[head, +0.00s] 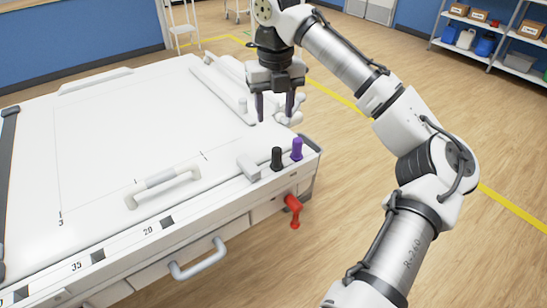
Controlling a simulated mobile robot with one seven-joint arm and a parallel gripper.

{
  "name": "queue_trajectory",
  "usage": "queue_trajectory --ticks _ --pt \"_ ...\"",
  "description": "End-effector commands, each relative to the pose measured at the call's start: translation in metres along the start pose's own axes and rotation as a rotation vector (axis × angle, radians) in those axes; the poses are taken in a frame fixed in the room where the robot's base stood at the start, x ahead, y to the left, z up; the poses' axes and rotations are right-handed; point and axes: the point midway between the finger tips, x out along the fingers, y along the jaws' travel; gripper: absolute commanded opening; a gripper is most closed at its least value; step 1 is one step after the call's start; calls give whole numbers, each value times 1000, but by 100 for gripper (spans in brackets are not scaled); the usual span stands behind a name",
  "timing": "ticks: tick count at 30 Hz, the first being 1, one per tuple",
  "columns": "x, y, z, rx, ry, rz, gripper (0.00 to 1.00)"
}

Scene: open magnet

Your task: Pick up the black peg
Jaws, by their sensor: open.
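The black peg (277,159) stands upright near the right front corner of the white table (120,130). A purple peg (297,149) stands close to its right. My gripper (276,108) is open and empty, fingers pointing down. In the head view it appears above and beyond the black peg, apart from it. Both pegs are in plain view; their lower ends are hidden.
A white block (248,167) sits just left of the black peg. A handle (162,187) rises from the tabletop. A red lever (293,209) hangs on the table's front side below the pegs. Shelves (490,35) with boxes stand at the back right.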

Motion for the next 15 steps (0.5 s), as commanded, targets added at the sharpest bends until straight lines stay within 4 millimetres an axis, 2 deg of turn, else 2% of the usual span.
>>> queue_trajectory --ticks 3,12,15 --pt "10 -7 -6 -12 26 -4 48" --pt "65 -6 -6 -12 22 -4 48" --pt "77 -6 -6 -11 20 -5 48"
